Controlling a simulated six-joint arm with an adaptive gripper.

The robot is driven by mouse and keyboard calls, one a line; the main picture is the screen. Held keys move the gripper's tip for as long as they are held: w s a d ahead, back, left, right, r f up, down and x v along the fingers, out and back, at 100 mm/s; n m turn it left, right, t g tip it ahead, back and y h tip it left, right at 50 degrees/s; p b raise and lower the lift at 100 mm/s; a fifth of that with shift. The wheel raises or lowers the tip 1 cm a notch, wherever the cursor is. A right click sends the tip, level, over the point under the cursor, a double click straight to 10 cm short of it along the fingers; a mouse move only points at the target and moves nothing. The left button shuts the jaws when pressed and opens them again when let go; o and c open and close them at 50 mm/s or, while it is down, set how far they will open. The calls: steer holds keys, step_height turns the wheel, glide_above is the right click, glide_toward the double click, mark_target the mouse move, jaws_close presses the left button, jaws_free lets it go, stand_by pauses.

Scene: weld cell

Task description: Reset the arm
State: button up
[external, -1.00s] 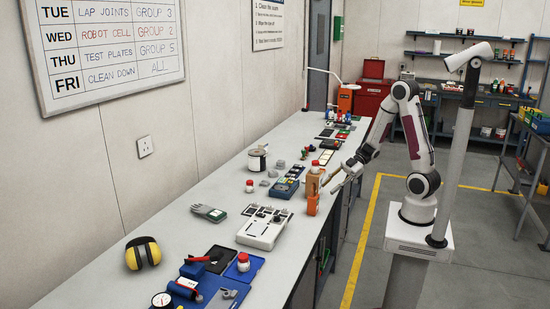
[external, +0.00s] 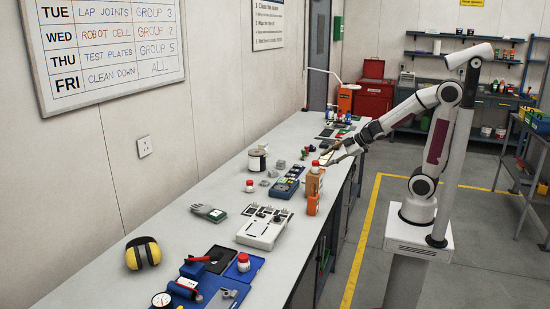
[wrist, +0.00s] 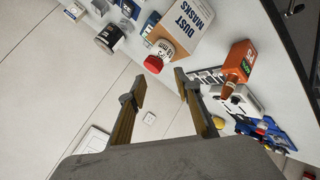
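My gripper (external: 328,153) is in the air over the right edge of the bench, a little above and behind the brown box (external: 315,184). In the wrist view my gripper (wrist: 160,88) has its two fingers well apart with nothing between them. The dust masks box (wrist: 188,28), a red-capped bottle (wrist: 158,57) and an orange bottle (wrist: 238,62) lie beyond the fingertips. No finger touches them in that view. My arm reaches out from its pedestal on the right, with the elbow high.
The long grey bench (external: 190,245) carries a white control unit (external: 264,228), a blue case (external: 287,187), a grey glove (external: 209,212), yellow ear defenders (external: 143,253) and a blue tray of tools (external: 212,293). A post (external: 460,150) stands close to my arm.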

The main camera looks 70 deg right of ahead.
steer(key=s+d+r+m+h, duration=0.2)
steer(key=s+d+r+m, duration=0.1)
steer(key=s+m, duration=0.1)
steer(key=s+a+m+g+y, duration=0.1)
steer(key=s+a+m+g, duration=0.1)
steer(key=s, duration=0.6)
steer(key=s+a+m+g+y, duration=0.1)
steer(key=s+a+m, duration=0.3)
steer(key=s, duration=0.5)
steer(key=shift+s+a+m+g, duration=0.15)
steer(key=shift+a+m+g, duration=0.15)
steer(key=shift+a+g, duration=0.55)
steer(key=shift+f, duration=0.1)
